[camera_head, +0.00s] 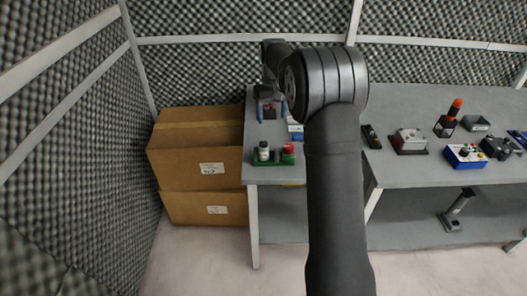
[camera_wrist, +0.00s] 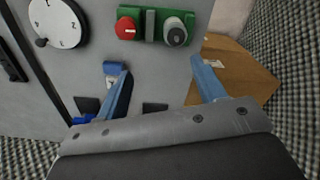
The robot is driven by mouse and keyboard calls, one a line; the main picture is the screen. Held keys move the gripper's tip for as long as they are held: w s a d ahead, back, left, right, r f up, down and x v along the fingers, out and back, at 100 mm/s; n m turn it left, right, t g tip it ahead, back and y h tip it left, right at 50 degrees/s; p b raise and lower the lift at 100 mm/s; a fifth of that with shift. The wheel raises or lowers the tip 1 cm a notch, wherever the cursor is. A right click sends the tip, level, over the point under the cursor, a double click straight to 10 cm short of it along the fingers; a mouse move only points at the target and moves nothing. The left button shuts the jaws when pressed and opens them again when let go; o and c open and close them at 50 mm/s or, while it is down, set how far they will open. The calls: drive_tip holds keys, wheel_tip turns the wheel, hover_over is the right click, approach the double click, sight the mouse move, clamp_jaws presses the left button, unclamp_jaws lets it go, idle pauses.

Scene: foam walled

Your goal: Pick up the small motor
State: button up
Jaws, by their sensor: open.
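I cannot make out a clear small motor. My gripper (camera_head: 273,113) is open over the left end of the grey bench, its blue fingers pointing down towards the front. In the wrist view the space between my gripper's fingertips (camera_wrist: 161,65) shows bare grey benchtop, with no object held. A small dark piece (camera_wrist: 155,106) shows between the fingers near the palm, mostly hidden by my gripper. A small blue item with a pale face (camera_head: 296,130) sits just right of the fingers; it also shows beside the left finger in the wrist view (camera_wrist: 114,68).
A green block (camera_head: 275,159) with a red and a dark-topped knob stands at the bench's front left edge. A white dial (camera_wrist: 58,22) is nearby. Cardboard boxes (camera_head: 185,160) stack left of the bench. Several devices, including a blue box (camera_head: 464,157), lie right.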

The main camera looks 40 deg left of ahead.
wheel_tip(320, 180, up, 4)
drive_tip(key=s+a+r+n, duration=0.1)
drive_tip(key=s+n, duration=0.1)
drive_tip(key=n, duration=0.3)
hover_over(264, 143)
drive_tip(key=f, duration=1.2)
drive_tip(key=shift+d+f, duration=0.25)
drive_tip(key=shift+s+a+f, duration=0.1)
drive_tip(key=shift+f, duration=1.25)
drive_tip(key=shift+s+a+f, duration=0.1)
drive_tip(key=shift+f, duration=1.2)
drive_tip(key=c, duration=1.2)
drive_tip(key=shift+r, duration=0.1)
drive_tip(key=shift+c, duration=0.3)
drive_tip(key=shift+r, duration=0.15)
